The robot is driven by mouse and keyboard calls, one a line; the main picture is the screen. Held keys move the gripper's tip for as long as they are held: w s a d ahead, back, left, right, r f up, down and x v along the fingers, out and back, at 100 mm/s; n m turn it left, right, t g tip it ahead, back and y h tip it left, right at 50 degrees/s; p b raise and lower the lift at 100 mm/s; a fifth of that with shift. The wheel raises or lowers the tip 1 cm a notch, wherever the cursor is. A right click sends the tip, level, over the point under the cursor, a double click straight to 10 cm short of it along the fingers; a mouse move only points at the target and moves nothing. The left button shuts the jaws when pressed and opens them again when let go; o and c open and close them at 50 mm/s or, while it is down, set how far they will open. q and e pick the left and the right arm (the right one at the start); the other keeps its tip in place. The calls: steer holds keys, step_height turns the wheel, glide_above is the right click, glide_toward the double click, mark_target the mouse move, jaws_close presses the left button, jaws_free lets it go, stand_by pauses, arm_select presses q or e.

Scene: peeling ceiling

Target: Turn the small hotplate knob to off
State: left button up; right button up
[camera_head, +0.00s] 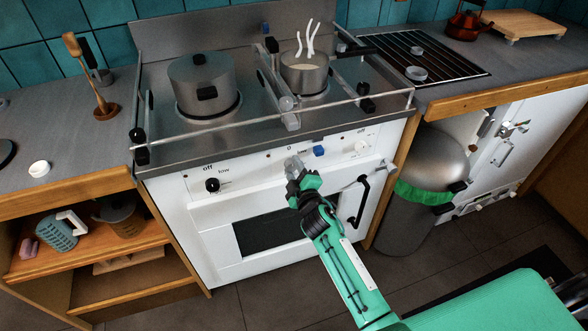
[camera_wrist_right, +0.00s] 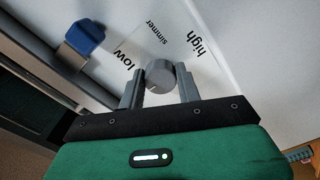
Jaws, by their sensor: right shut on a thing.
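My right gripper (camera_head: 296,170) reaches the white front panel (camera_head: 257,165) of the stove and is shut on a round grey knob (camera_wrist_right: 160,74). In the right wrist view the knob sits between the two fingers, with "low", "simmer" and "high" printed around it. The gripper mostly hides this knob in the head view. The small hotplate carries a small steaming pot (camera_head: 304,74). I cannot tell from the frames whether the gripped knob belongs to it. My left gripper is not in view.
A lidded pot (camera_head: 202,84) stands on the left hotplate. The oven handle (camera_head: 357,201) and bin (camera_head: 412,206) are near my right arm.

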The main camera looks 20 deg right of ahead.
steer(key=o, duration=1)
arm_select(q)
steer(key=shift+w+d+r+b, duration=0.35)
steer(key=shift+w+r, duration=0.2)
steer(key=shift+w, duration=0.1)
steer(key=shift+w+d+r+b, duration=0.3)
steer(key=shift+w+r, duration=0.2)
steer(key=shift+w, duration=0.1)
arm_select(e)
steer(key=s, duration=1.3)
steer(key=shift+s+d, duration=0.25)
steer(key=shift+s, duration=0.15)
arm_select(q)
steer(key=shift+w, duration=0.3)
